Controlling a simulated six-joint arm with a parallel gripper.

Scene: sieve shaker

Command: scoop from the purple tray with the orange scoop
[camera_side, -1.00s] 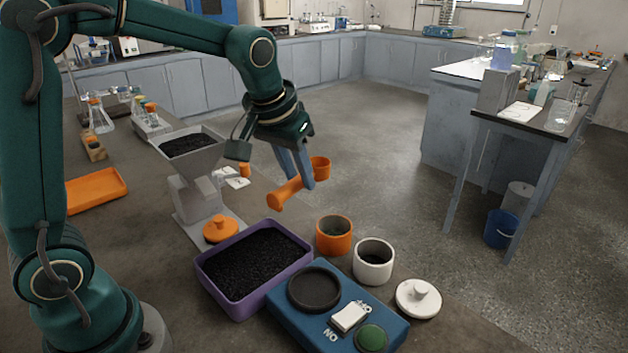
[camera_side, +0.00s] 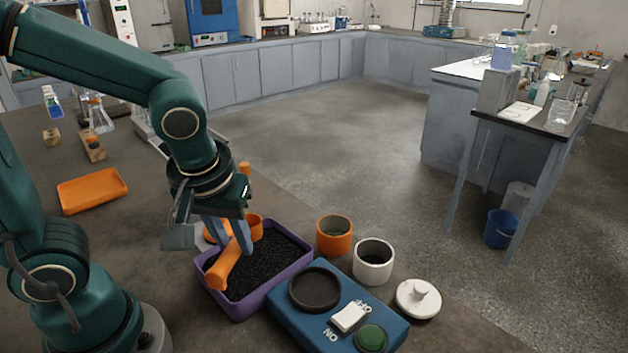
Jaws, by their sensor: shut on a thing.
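The purple tray (camera_side: 244,312) stands on the dark bench, filled with black granules. My gripper (camera_side: 243,247) is shut on the handle of the orange scoop (camera_side: 222,270). The scoop lies over the left part of the tray, with its handle toward the front and its cup (camera_side: 254,228) toward the back edge. The fingers reach down close to the granules. I cannot tell whether the cup touches the granules or what is inside it.
An orange jar (camera_side: 334,246) and a white jar (camera_side: 373,268) stand open right of the tray. A blue device (camera_side: 283,326) with a round black plate is in front of them. A white lid (camera_side: 418,299) lies farther right. An orange tray (camera_side: 92,191) lies at left.

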